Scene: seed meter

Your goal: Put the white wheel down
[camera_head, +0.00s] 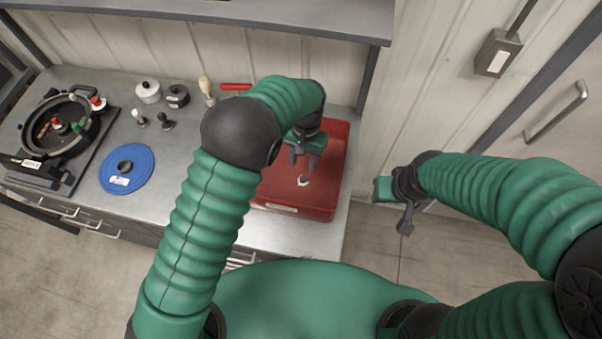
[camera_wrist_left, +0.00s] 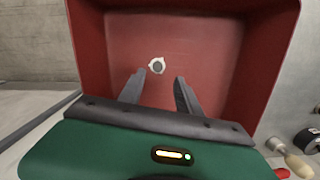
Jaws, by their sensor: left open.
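The white wheel (camera_wrist_left: 157,65) lies on the floor of the red bin; it is small and white with a dark grey centre. In the head view the wheel (camera_head: 303,181) shows inside the red bin (camera_head: 334,170), just below my left gripper (camera_head: 303,160). My left gripper also shows in the left wrist view (camera_wrist_left: 158,88); its fingers are apart, with nothing between them, and reach over the bin near the wheel. My right gripper (camera_head: 392,207) hangs right of the counter, away from the bin; whether its jaws are open or shut is unclear.
The metal counter (camera_head: 185,205) carries a blue disc (camera_head: 127,169) with a black knob, a round black-rimmed device (camera_head: 58,125), white (camera_head: 148,92) and black (camera_head: 177,96) round parts, and a wooden-handled tool (camera_head: 207,90). A shelf hangs above.

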